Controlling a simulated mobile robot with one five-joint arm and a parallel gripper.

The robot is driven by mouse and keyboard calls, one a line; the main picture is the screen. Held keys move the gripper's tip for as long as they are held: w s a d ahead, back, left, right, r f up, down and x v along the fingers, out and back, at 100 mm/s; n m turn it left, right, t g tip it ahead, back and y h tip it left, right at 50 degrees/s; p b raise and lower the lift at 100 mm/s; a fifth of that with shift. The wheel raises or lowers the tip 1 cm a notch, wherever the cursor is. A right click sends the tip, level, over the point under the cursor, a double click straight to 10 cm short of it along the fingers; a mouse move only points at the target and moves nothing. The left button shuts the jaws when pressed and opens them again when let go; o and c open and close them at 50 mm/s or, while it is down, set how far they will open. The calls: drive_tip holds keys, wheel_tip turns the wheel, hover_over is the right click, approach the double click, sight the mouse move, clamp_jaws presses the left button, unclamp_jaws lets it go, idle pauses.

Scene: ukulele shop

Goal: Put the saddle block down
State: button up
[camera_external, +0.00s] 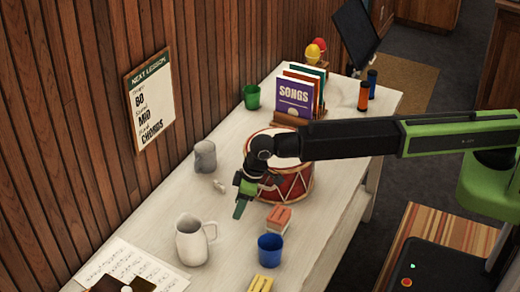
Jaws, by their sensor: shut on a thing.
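My gripper (241,208) hangs from the end of my arm, its green fingers pointing down over the pale table (331,225), in front of the red drum. It is shut on the saddle block. The block is too small or too hidden behind the fingers to make out. I cannot tell how far the fingertips are above the tabletop.
The drum (297,186) stands close behind my gripper. A red-and-white block (278,219), blue cup (270,249) and white mug (192,240) are nearby. A grey mug (205,156) and small white piece (219,186) lie left. Songbooks (296,97) stand farther back.

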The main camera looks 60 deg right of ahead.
sight(237, 222)
drive_tip(key=shift+f, duration=0.3)
wheel_tip(237, 222, down, 4)
drive_tip(key=b, duration=0.3)
drive_tip(key=shift+b, duration=0.4)
drive_tip(key=shift+r, duration=0.3)
drive_tip(key=shift+f, duration=0.2)
drive_tip(key=o, duration=1.3)
drive_tip(key=shift+r, duration=0.1)
drive_tip(key=p+v, duration=1.2)
drive_tip(key=shift+r, duration=0.25)
drive_tip(key=shift+f, duration=0.15)
drive_tip(key=c, duration=0.8)
